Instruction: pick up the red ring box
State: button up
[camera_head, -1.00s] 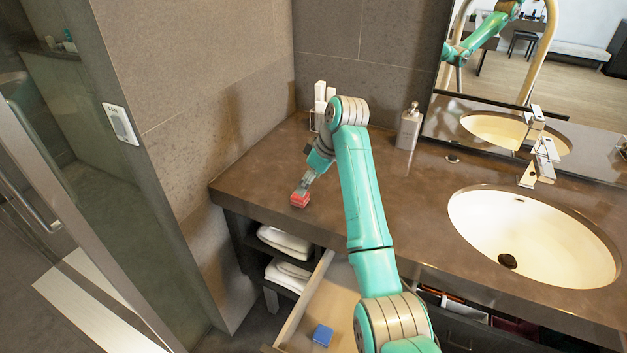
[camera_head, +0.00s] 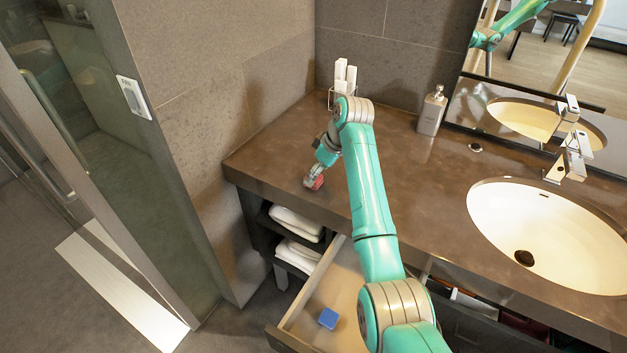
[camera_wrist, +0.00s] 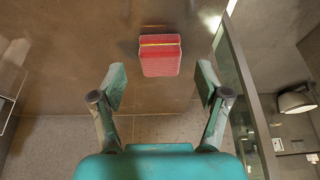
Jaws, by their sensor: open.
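The red ring box (camera_head: 315,182) stands on the brown counter (camera_head: 410,190), near its front edge at the left end. In the wrist view the red ring box (camera_wrist: 160,56) shows a yellow line across its upper part. My gripper (camera_head: 318,174) is right by the box in the head view, and its fingers partly cover it there. In the wrist view my gripper (camera_wrist: 160,88) is open and empty, with one finger to each side below the box. The box lies just beyond the fingertips, midway between them.
A drawer (camera_head: 297,318) stands open below the counter with a blue box (camera_head: 328,318) in it. A soap dispenser (camera_head: 432,111) and a holder with white items (camera_head: 343,80) stand at the back. The sink (camera_head: 545,235) is at the right. White towels (camera_head: 297,222) lie on a shelf below.

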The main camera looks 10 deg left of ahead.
jog(key=shift+x, duration=1.25)
jog(key=c, duration=1.1)
jog(key=shift+c, duration=0.2)
